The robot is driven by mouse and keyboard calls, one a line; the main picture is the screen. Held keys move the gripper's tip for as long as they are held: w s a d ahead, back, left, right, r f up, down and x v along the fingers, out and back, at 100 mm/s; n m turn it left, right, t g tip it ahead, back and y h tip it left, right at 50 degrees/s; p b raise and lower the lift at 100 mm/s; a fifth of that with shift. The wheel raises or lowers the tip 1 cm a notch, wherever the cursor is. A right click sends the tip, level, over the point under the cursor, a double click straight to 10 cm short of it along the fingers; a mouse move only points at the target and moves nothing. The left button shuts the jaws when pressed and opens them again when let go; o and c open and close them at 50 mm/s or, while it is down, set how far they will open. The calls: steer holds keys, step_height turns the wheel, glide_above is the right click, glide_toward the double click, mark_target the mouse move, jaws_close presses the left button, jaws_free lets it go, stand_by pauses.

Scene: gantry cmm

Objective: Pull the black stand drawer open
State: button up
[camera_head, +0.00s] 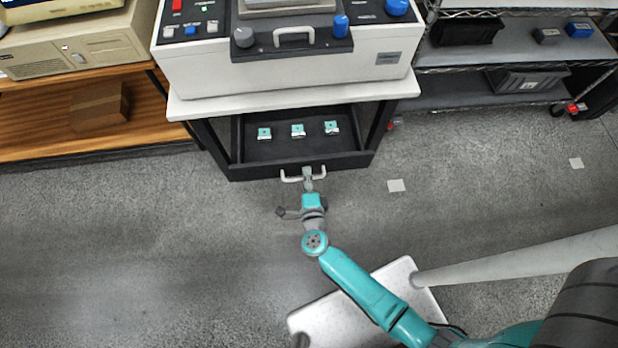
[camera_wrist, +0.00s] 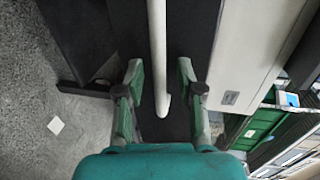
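The black stand (camera_head: 206,141) is under a white top, with a low black drawer front (camera_head: 262,172) facing me. A white bar handle (camera_head: 290,179) is on that front; it also shows in the wrist view (camera_wrist: 158,40). Several small teal-and-white pieces (camera_head: 298,130) lie in the black space behind the front. I cannot tell how far the drawer is out.
A white machine (camera_head: 290,70) with knobs sits on the stand's white top (camera_head: 290,100). A wooden shelf (camera_head: 50,140) stands left, and a wire rack (camera_head: 480,95) stands right.

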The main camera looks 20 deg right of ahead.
steer(key=v, duration=1.1)
steer(key=shift+s, duration=0.35)
steer(key=shift+a, duration=0.15)
steer(key=s+d+r+n+y, duration=0.2)
steer(key=s+d+r+n, duration=0.1)
steer(key=s+r+n, duration=0.7)
steer(key=s+d+r+n+y, duration=0.2)
steer(key=s+d+r+n, duration=0.1)
steer(key=s+r+n, duration=0.8)
step_height(320, 180, up, 3)
steer(key=shift+s+r+n+y, duration=0.15)
steer(key=shift+s+n+y, duration=0.15)
steer(key=shift+s+y, duration=0.1)
steer(key=shift+a, duration=0.1)
stand_by(0.5)
